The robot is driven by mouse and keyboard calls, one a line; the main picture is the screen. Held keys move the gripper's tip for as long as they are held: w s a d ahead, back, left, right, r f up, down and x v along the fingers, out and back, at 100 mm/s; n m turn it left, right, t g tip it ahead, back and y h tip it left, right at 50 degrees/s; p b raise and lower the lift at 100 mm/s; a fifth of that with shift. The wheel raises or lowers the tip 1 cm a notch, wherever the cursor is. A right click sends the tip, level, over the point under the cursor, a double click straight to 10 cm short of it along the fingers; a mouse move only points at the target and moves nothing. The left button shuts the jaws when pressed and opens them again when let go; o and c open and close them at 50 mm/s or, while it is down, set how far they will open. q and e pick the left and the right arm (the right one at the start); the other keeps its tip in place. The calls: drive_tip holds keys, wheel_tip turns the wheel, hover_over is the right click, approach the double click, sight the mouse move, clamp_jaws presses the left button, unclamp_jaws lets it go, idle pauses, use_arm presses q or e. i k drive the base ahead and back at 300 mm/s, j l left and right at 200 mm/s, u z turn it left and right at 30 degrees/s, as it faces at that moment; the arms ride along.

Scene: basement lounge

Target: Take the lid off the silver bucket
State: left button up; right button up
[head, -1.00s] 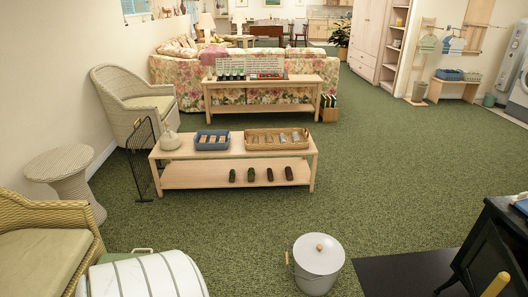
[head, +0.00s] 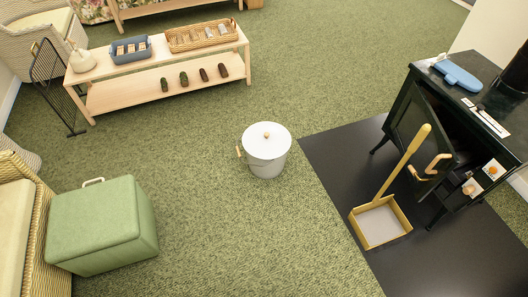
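The silver bucket (head: 266,160) stands upright on the green carpet near the middle of the head view. Its pale lid (head: 266,139) sits on top, with a small round wooden knob (head: 266,135) at its centre. A wooden handle grip (head: 239,151) hangs at the bucket's left side. The bucket's inside is hidden by the lid. Neither of my grippers shows in this view.
A black stove (head: 440,130) with its door ajar stands at the right on a dark floor mat (head: 330,160). A long-handled dustpan (head: 380,222) rests on the mat. A green ottoman (head: 100,225) is at lower left. A low wooden bench (head: 150,95) stands behind. Carpet around the bucket is clear.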

sight(265, 140)
drive_tip(key=i+l+u, duration=0.1)
drive_tip(key=u, duration=0.35)
drive_tip(key=i+l+u, duration=0.15)
drive_tip(key=u, duration=0.25)
drive_tip(key=l+u, duration=0.15)
drive_tip(key=u, duration=0.3)
drive_tip(key=i+l, duration=0.05)
